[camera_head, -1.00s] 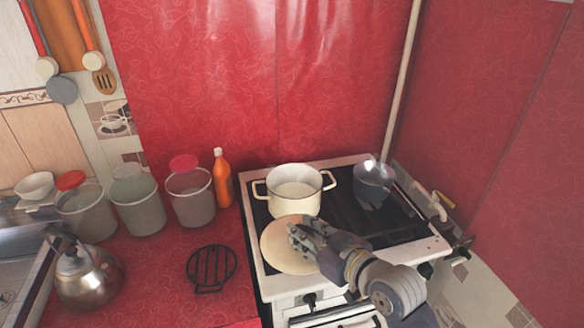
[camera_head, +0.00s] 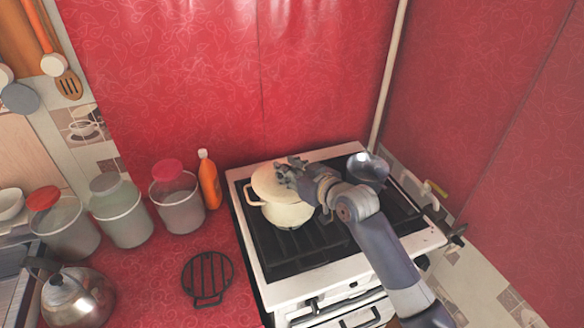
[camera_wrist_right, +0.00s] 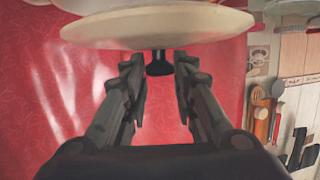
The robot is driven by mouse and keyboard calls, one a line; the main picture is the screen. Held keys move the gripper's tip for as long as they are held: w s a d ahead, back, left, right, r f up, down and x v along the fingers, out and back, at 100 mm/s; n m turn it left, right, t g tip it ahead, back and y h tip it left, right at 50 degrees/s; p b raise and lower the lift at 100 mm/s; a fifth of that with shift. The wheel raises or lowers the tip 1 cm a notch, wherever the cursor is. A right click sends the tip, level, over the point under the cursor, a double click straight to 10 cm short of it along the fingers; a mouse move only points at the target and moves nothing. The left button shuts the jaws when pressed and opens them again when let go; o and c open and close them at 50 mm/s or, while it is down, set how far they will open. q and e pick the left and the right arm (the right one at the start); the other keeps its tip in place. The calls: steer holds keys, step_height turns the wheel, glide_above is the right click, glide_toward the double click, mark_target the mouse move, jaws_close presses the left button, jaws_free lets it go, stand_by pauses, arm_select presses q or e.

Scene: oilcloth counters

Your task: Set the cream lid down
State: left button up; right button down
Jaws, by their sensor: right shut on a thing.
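The cream lid (camera_head: 266,184) is over the cream pot (camera_head: 286,215) on the stove and hides most of its opening. It looks shifted a little to the back left; I cannot tell whether it touches the rim. My right gripper (camera_head: 290,174) comes in from the right, at the lid's top. In the right wrist view, the lid (camera_wrist_right: 160,30) shows edge-on, with its dark knob between the fingertips of my right gripper (camera_wrist_right: 158,78), which is shut on it. My left gripper is out of view.
The stove (camera_head: 310,263) has free grate in front of the pot. A dark pan (camera_head: 367,168) stands at its back right. A black trivet (camera_head: 207,278), a kettle (camera_head: 78,297), lidded canisters (camera_head: 122,215) and an orange bottle (camera_head: 209,182) stand on the red counter to the left.

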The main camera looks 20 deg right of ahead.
steer(key=w+d, duration=0.2)
steer(key=w, duration=0.1)
steer(key=shift+w+f+p, duration=0.15)
steer(key=shift+f+p, duration=0.05)
steer(key=shift+p, duration=0.15)
step_height(320, 180, down, 2)
steer(key=shift+f+p, duration=0.1)
steer(key=shift+p, duration=0.4)
steer(key=shift+f, duration=0.55)
steer(key=c, duration=1.3)
jaws_free()
steer(key=shift+f, duration=0.15)
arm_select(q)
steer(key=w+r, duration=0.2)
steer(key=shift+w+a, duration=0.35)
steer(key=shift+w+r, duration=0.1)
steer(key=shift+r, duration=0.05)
